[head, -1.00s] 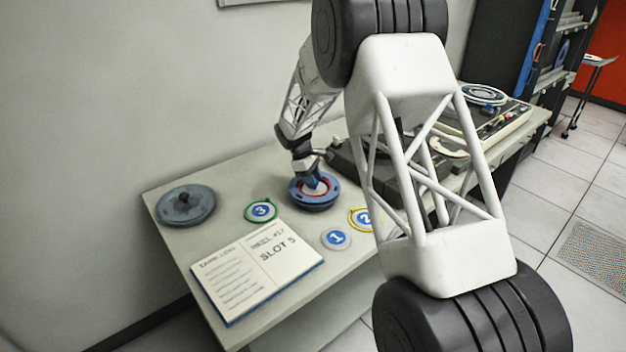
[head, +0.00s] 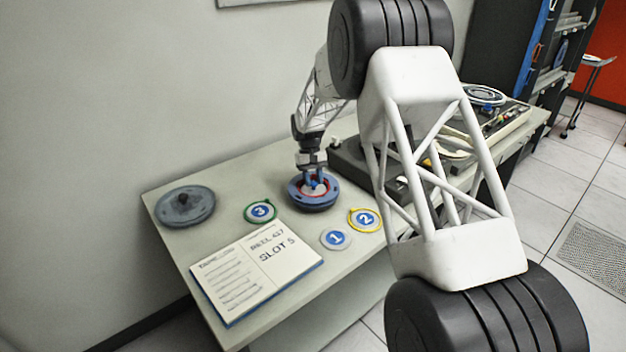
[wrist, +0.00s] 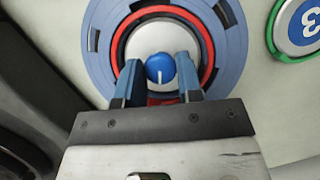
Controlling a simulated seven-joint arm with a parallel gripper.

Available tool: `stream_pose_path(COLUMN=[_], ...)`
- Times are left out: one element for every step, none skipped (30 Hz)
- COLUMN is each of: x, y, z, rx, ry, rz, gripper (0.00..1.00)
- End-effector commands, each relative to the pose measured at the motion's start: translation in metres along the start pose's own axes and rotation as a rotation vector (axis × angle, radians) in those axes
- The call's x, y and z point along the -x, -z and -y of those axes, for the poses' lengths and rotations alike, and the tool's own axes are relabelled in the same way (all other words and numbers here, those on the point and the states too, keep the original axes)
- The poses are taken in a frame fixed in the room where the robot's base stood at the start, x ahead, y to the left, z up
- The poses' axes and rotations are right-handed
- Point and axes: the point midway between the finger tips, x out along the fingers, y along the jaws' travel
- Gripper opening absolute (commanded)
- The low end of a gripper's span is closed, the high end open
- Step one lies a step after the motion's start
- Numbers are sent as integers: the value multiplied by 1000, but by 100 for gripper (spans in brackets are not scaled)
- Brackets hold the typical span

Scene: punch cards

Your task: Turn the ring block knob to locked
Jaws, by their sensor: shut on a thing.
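The ring block (head: 314,203) is a round blue block with a red ring and a pale centre, on the table left of the dark machine. It fills the upper middle of the wrist view (wrist: 88,62). Its blue knob (wrist: 160,68) sits at the centre, with a white line on it pointing down in the wrist view. My gripper (wrist: 160,72) reaches down from above with one blue finger on each side of the knob, shut on it. In the head view my gripper (head: 315,183) stands over the block's centre and hides part of the knob.
Round tags numbered 3 (head: 261,211), 1 (head: 335,238) and 2 (head: 365,219) lie near the block. An open book (head: 258,264) lies at the front, a grey lidded disc (head: 186,204) at the left. A dark machine (head: 352,160) stands close behind on the right.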

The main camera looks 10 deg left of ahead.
Motion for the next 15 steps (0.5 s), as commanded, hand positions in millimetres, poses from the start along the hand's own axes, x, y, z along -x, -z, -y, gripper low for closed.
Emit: stream_pose_path(x=[1,1,1,1,1,0,0,0,0,0,0,0,0,0,0], y=[0,0,0,0,0,0,0,0,0,0,0,0,0,0,0], z=[0,0,0,0,0,0,0,0,0,0,0,0,0,0,0], rx=[-18,-30,-43,-51,-59,-67,-72,-76,-79,-81,-82,-83,-84,-84,-84], ry=[8,12,18,22,25,28,30,31,33,34,34,34,35,35,35], rz=[-1,-1,-1,-1,-1,-1,-1,-1,-1,-1,-1,-1,-1,-1,-1], gripper=[10,10,10,10,10,10,10,10,10,10,10,10,10,10,10])
